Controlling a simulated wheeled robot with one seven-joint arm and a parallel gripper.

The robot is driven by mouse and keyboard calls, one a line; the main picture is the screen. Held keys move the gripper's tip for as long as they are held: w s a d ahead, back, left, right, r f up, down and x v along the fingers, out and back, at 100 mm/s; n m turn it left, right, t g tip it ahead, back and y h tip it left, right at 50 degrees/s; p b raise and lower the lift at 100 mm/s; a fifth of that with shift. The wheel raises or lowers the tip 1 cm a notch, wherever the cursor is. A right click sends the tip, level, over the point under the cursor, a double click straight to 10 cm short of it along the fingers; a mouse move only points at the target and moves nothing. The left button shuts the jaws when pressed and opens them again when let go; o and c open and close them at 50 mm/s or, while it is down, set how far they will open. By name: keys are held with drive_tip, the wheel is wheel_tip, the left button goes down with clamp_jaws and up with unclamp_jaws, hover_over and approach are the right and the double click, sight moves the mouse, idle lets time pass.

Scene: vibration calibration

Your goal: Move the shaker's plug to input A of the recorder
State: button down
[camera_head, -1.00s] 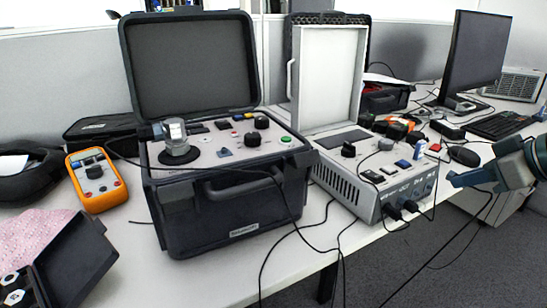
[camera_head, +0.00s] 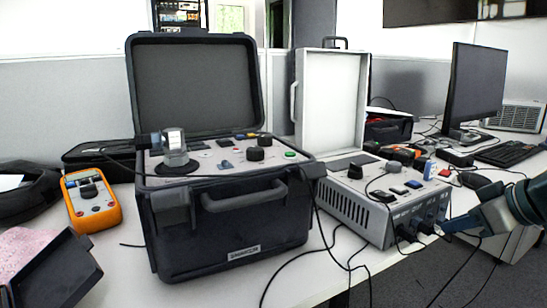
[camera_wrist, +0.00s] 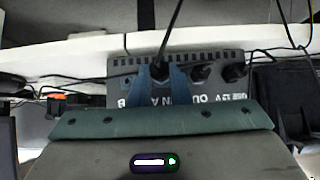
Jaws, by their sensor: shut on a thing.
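The recorder (camera_head: 365,215) is the grey box with a raised white lid, right of centre in the head view. Its front panel (camera_wrist: 120,70) carries B, IN A and OUT labels in the wrist view. My gripper (camera_head: 447,226) is low at the right end of that front. In the wrist view my gripper's blue fingers (camera_wrist: 161,78) are shut on a dark plug (camera_wrist: 160,68) whose cable runs upward, in front of the IN A label. I cannot tell whether it is seated. Two other dark plugs (camera_wrist: 200,73) (camera_wrist: 235,72) sit beside it. The shaker (camera_head: 174,150) stands on the black case (camera_head: 235,232).
An orange multimeter (camera_head: 90,200) lies left of the case. Loose black cables (camera_head: 318,250) hang over the table's front edge. A monitor (camera_head: 475,90) and keyboard (camera_head: 505,152) stand at the back right. Small items lie on the recorder's top.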

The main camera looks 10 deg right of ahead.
drive_tip(key=shift+w+a, duration=0.15)
drive_tip(key=shift+w, duration=0.45)
drive_tip(key=shift+w+a, duration=0.15)
drive_tip(key=shift+w, duration=0.4)
idle(3.3)
drive_tip(key=shift+d+f+m+g+y+p, duration=0.15)
drive_tip(key=shift+m+y+p, duration=0.25)
drive_tip(key=shift+y+p, duration=0.35)
drive_tip(key=shift+d+m+g+y+p, duration=0.15)
drive_tip(key=shift+m+y+p, duration=0.25)
drive_tip(key=shift+y+p, duration=0.3)
drive_tip(key=shift+w+d+m+y+p, duration=0.15)
drive_tip(key=shift+m+y+p, duration=0.75)
drive_tip(key=shift+y+p, duration=0.65)
idle(0.5)
